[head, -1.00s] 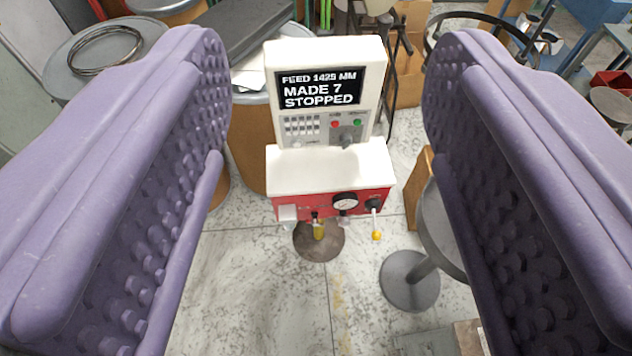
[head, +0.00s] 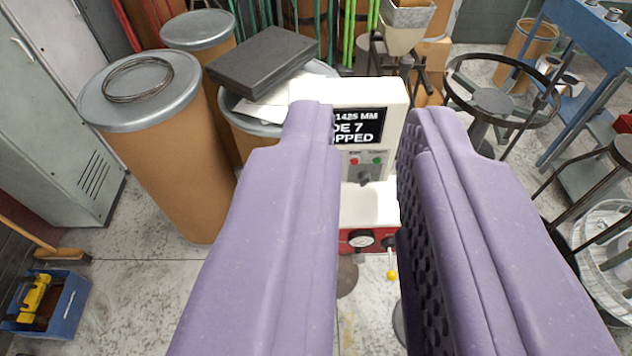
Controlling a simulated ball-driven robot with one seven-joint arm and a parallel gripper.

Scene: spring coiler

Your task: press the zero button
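The coiler's white and red control box (head: 390,95) stands ahead of me, partly covered by my left finger. Its dark screen (head: 360,126) shows the ends of its lines, "1425 MM", "DE 7" and "PPED". Below it are a small red button (head: 354,160), a green button (head: 377,160) and a dark knob (head: 363,177). The keypad on the panel's left is hidden behind my left finger. I cannot tell which button is zero; the labels are too small. My gripper (head: 367,112) is partly open and empty, with a narrow gap between its purple fingers, which point toward the panel.
A gauge (head: 361,238) and a yellow-tipped lever (head: 391,274) are on the box's red front. Lidded drums, one bearing a wire coil (head: 138,78), stand left. A dark case (head: 268,60) lies behind. A round-ringed stand (head: 500,95) is at right.

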